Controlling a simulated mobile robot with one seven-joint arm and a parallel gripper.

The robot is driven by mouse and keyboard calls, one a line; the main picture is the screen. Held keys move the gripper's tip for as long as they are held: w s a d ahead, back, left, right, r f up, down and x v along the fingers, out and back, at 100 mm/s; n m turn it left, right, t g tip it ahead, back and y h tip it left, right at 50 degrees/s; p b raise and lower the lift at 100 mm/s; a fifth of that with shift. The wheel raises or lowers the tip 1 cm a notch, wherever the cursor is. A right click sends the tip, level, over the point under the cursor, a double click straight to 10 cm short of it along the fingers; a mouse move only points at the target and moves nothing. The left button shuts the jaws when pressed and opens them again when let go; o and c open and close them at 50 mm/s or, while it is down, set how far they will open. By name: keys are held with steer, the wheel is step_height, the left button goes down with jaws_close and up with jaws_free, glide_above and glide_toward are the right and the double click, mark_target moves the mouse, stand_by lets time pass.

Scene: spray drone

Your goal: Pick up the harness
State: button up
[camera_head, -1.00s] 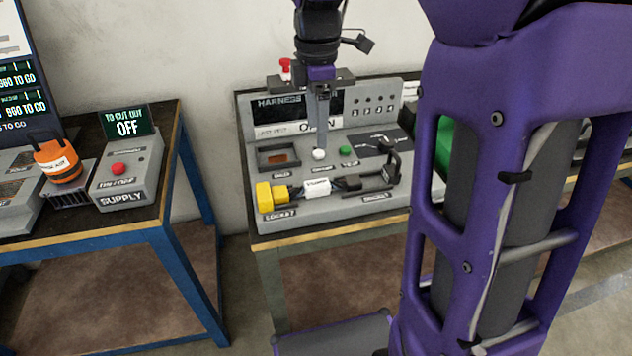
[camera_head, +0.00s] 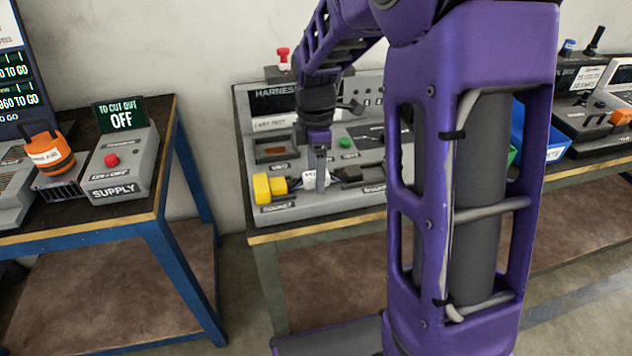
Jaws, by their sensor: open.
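The harness (camera_head: 308,181) lies along the front of the grey test station. It shows a white labelled body, with dark parts (camera_head: 350,174) running right toward the bracket. A yellow block (camera_head: 263,188) sits at its left end, above the socket label. My gripper (camera_head: 320,186) points down with its fingers at the harness, just right of the white label. It is open, and the fingers overlap in this view, so their gap does not show. The fingers hide part of the harness. I cannot tell whether they touch it.
The grey test station (camera_head: 290,212) stands on a wooden-edged bench, its back panel partly behind my arm. A green button (camera_head: 345,143) is behind the harness. At left, a blue-framed table holds a supply box (camera_head: 120,170) reading OFF and an orange device (camera_head: 50,153).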

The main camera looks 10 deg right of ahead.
steer(key=shift+f, duration=0.25)
jaws_close()
stand_by(0.3)
